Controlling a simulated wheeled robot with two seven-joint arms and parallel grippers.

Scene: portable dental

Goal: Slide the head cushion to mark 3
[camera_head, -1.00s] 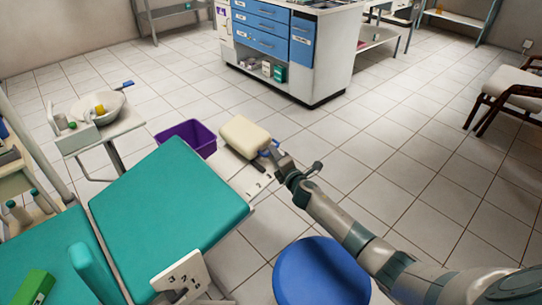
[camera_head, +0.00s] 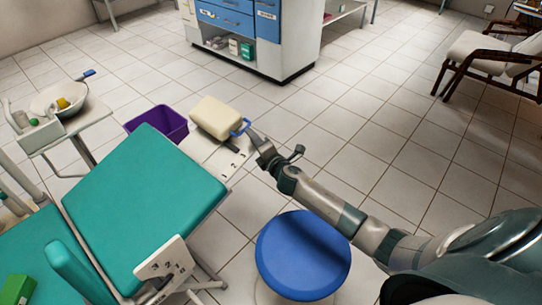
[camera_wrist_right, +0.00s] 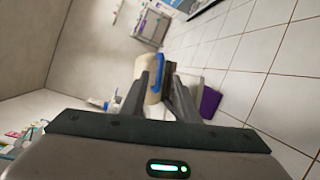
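The cream head cushion (camera_head: 215,117) sits at the far end of the teal chair, above a pale plate (camera_head: 228,158) with dark marks. Its blue handle (camera_head: 241,127) sticks out on the right. My right gripper (camera_head: 251,134) is at that handle, its fingertips very close to it or touching. In the right wrist view the cushion (camera_wrist_right: 146,76) and handle (camera_wrist_right: 157,65) show at the fingertips (camera_wrist_right: 157,72), with the handle seemingly between them. Whether the fingers press on it is unclear. The marks are too small to read surely. My left gripper is not in view.
The teal chair (camera_head: 145,190) has a numbered white plate (camera_head: 165,266) at its near side. A blue stool (camera_head: 302,252) stands below my right arm. A purple bin (camera_head: 160,122) is left of the cushion.

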